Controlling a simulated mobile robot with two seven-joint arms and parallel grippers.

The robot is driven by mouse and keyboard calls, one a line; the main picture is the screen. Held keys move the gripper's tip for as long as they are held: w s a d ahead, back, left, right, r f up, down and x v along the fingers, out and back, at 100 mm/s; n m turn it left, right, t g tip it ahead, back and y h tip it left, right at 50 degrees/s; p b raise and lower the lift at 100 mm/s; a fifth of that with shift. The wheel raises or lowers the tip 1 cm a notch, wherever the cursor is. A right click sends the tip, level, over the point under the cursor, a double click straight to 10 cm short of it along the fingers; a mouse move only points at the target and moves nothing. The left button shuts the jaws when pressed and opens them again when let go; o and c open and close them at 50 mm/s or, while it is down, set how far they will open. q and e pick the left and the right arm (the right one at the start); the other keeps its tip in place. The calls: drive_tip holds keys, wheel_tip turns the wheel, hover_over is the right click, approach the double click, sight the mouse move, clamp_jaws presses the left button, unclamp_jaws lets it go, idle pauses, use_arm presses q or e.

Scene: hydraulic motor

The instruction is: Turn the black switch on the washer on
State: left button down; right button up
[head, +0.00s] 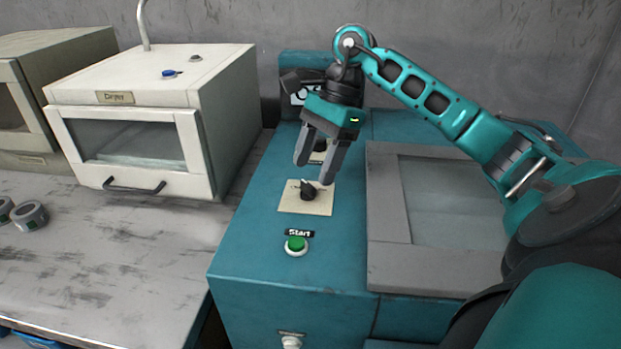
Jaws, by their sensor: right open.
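The washer (250,254) is a teal box with a grey-framed window in its top. The black switch (308,192) is a small knob on a cream plate (288,204) on the washer's top, left of the window. My right gripper (314,174) is open, with its two dark fingers pointing down just above and behind the switch. Its right fingertip is close to the knob in the picture; I cannot tell whether they touch. The gripper partly hides a panel behind the switch. My left gripper is not in view.
A green start button (296,244) sits in front of the switch. A white dryer (226,120) with a handled door stands left of the washer on a grey table (130,255). Grey rings (31,215) lie at the far left. A wall is behind.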

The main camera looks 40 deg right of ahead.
sight(308, 184)
drive_tip(key=shift+x, duration=1.55)
drive_tip(key=c, duration=1)
